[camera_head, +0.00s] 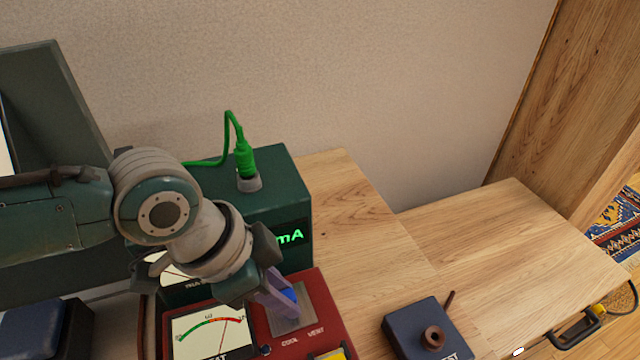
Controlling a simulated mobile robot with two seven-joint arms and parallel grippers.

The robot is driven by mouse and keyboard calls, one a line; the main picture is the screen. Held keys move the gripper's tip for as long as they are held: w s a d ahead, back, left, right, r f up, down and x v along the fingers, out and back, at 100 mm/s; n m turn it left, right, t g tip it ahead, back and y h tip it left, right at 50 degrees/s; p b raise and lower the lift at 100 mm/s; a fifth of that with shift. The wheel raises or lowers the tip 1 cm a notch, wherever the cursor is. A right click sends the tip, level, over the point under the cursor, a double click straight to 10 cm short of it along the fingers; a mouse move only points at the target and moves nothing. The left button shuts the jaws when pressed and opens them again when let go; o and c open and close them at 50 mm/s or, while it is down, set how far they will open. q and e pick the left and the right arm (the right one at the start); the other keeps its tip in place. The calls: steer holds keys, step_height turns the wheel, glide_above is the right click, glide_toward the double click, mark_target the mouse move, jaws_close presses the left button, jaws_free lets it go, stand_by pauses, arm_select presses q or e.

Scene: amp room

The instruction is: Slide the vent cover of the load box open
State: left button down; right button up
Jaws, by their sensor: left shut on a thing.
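The load box (325,335) is a red box at the bottom centre, with a dial meter (212,332) on its left. A grey metal plate (308,318), which looks like the vent cover, lies on its top above small white lettering. A blue tab (290,295) stands at this plate. My left gripper (277,291) reaches down from the upper left and is shut on the blue tab. The wrist and fingers hide part of the plate, so how far the cover is open cannot be told. My right gripper is not in view.
A dark green box (275,190) with a green cable plug (245,160) stands just behind the load box. A dark blue box (425,330) with a brown knob sits to the right. The wooden bench (360,220) between is clear. A yellow piece (332,355) is at the bottom edge.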

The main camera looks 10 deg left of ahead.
mark_target(326, 296)
arm_select(q)
steer(key=shift+w+d, duration=0.15)
steer(key=shift+d, duration=0.1)
steer(key=w+d+b, duration=0.2)
steer(key=d, duration=0.1)
steer(key=w+d, duration=0.1)
steer(key=shift+d+f+b, duration=0.1)
steer(key=shift+d+b, duration=0.1)
steer(key=shift+b, duration=0.2)
steer(key=shift+s+a, duration=0.1)
steer(key=c, duration=0.7)
jaws_free()
steer(key=shift+r, duration=0.2)
steer(key=shift+r+p, duration=0.3)
steer(key=p+v, duration=0.2)
steer(key=v, duration=0.7)
steer(key=shift+s, duration=0.1)
